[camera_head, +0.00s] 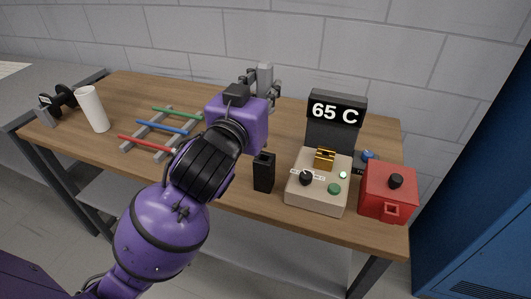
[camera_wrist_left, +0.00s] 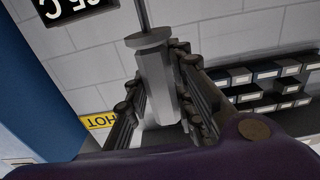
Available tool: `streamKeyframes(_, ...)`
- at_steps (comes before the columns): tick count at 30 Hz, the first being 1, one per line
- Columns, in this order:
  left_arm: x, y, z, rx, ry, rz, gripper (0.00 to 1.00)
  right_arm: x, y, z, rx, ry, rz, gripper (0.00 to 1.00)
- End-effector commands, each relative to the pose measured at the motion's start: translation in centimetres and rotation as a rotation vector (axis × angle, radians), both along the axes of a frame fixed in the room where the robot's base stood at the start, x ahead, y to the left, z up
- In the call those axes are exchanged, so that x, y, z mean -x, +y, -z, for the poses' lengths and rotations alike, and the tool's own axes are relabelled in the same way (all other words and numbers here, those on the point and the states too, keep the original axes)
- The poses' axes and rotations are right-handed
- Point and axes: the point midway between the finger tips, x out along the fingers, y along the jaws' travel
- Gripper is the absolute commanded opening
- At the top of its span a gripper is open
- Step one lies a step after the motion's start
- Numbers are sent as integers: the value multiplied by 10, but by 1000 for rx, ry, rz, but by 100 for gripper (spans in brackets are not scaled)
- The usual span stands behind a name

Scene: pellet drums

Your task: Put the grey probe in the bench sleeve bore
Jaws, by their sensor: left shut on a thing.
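My left gripper (camera_head: 262,90) is shut on the grey probe (camera_head: 265,74) above the far middle of the bench. In the left wrist view the grey probe (camera_wrist_left: 157,80) sits between the two dark fingers, with a thick grip, a round collar and a thin rod running out of the top edge. The rod's tip is out of that view. A black upright block (camera_head: 264,174), which looks like the bench sleeve, stands near the bench's front edge with a dark opening on top. The gripper is beyond it and apart from it. My right gripper is not in view.
A rack (camera_head: 128,146) holding red, blue and green rods is at left, by a white cylinder (camera_head: 92,110). A beige device (camera_head: 318,197), a 65 C display (camera_head: 336,112) and a red box (camera_head: 388,198) stand at right. The bench's left front is clear.

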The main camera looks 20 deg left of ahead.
Motion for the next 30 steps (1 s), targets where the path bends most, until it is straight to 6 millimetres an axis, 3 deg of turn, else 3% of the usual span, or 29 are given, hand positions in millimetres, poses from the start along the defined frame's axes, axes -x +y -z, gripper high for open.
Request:
streamKeyframes(1, 0, 1, 25, -1, 13, -1, 0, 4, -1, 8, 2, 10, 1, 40)
streamKeyframes(3, 0, 0, 43, -2, 13, -1, 0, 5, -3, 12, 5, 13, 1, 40)
streamKeyframes(9, 1, 0, 81, -1, 6, 0, 0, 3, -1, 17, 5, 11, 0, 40)
streamKeyframes(14, 0, 0, 91, 0, 0, -1, 0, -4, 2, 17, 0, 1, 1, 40)
streamKeyframes(21, 1, 0, 124, 1, 3, -2, 0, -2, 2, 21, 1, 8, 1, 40)
streamKeyframes(30, 0, 0, 130, 1, -2, 0, 0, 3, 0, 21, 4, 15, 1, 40)
